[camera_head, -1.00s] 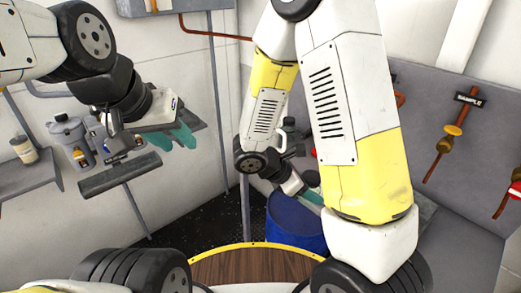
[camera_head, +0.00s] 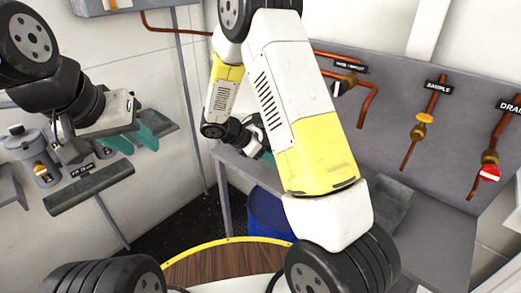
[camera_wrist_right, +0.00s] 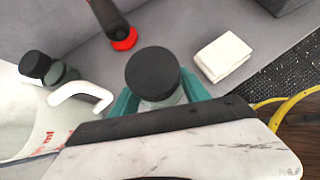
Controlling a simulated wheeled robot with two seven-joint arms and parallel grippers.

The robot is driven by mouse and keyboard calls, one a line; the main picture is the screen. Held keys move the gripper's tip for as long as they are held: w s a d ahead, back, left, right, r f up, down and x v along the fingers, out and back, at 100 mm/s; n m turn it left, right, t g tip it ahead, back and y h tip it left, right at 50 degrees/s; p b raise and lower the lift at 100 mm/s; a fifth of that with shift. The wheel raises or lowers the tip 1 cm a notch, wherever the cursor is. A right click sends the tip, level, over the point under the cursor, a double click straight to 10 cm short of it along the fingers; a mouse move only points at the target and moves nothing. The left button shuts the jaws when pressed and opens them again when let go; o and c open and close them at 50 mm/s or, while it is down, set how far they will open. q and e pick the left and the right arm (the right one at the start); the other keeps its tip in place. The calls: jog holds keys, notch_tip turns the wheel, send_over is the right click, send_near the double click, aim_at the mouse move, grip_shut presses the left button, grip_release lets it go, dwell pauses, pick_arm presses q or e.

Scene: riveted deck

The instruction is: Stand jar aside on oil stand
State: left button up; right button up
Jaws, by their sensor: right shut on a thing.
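A clear jar with a round black lid (camera_wrist_right: 152,74) sits between the teal fingers of my right gripper (camera_wrist_right: 160,96), which is shut on it. Whether its base touches the grey bench cannot be told. In the head view my right gripper (camera_head: 264,152) is beyond my right arm, small and partly hidden, and the jar is not clear there. My left gripper (camera_head: 133,140) is open and empty, at the left near the wall. A narrow grey stand with a small label (camera_head: 90,188) is below it; the label is too small to read.
Near the held jar are a second black-lidded jar (camera_wrist_right: 36,66), a white-handled measuring jug (camera_wrist_right: 30,118), a red-ended black item (camera_wrist_right: 122,40) and a folded white cloth (camera_wrist_right: 223,57). A blue drum (camera_head: 266,213) stands by the bench. A grey can (camera_head: 38,160) stands at the left wall.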

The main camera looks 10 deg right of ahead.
jog(key=shift+w, duration=0.4)
jog(key=shift+f, duration=1.8)
jog(key=shift+f, duration=0.1)
jog(key=o, duration=1.5)
